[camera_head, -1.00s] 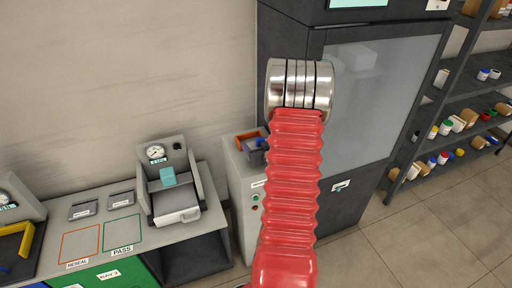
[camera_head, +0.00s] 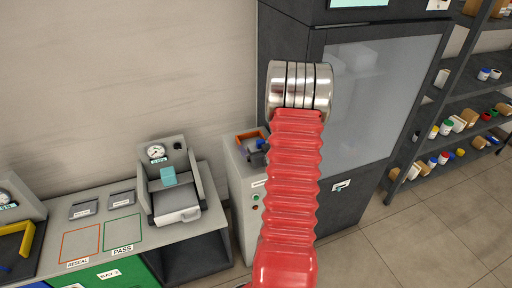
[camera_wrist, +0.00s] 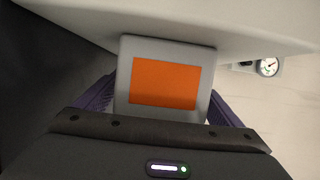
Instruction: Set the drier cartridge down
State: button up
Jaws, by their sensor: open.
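In the wrist view, a pale grey block with an orange panel, which looks like the drier cartridge (camera_wrist: 166,82), sits between my gripper's purple fingers (camera_wrist: 165,105). The fingers are apart on either side of it; I cannot tell whether they touch it. In the head view, my gripper (camera_head: 258,157) is a small dark purple shape over the top of the light grey cabinet, partly hidden by my red arm. An orange-edged piece (camera_head: 250,134) shows just behind it; I cannot tell whether this is the cartridge.
Left of the light grey cabinet (camera_head: 240,195) is a bench with a gauge station (camera_head: 175,185), an orange RESEAL outline (camera_head: 80,243) and a green PASS outline (camera_head: 122,232). A tall dark cabinet (camera_head: 380,105) stands behind my arm. Shelves (camera_head: 470,95) with small containers stand at right.

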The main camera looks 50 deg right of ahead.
jog(key=shift+r, duration=0.1)
jog(key=v, duration=1.2)
dwell(0.5)
jog(key=shift+r, duration=0.1)
jog(key=w+a+r+n+g+y, duration=0.15)
jog(key=w+a+r, duration=0.25)
jog(key=a+r, duration=0.45)
jog(key=w+a+r+n+g+y, duration=0.1)
jog(key=w+a+r+n+g, duration=0.3)
jog(key=a, duration=0.7)
jog(key=s+a+r+y, duration=0.2)
jog(key=s+a, duration=0.5)
jog(key=a, duration=0.5)
jog(key=s+a+r+y, duration=0.2)
jog(key=s+a+r, duration=0.2)
jog(key=s+a, duration=0.3)
jog(key=a+g, duration=0.1)
jog(key=a, duration=0.4)
jog(key=shift+s+a+r+n+y, duration=0.15)
jog(key=shift+a+r+n+y, duration=0.15)
jog(key=shift+a+n+y, duration=0.05)
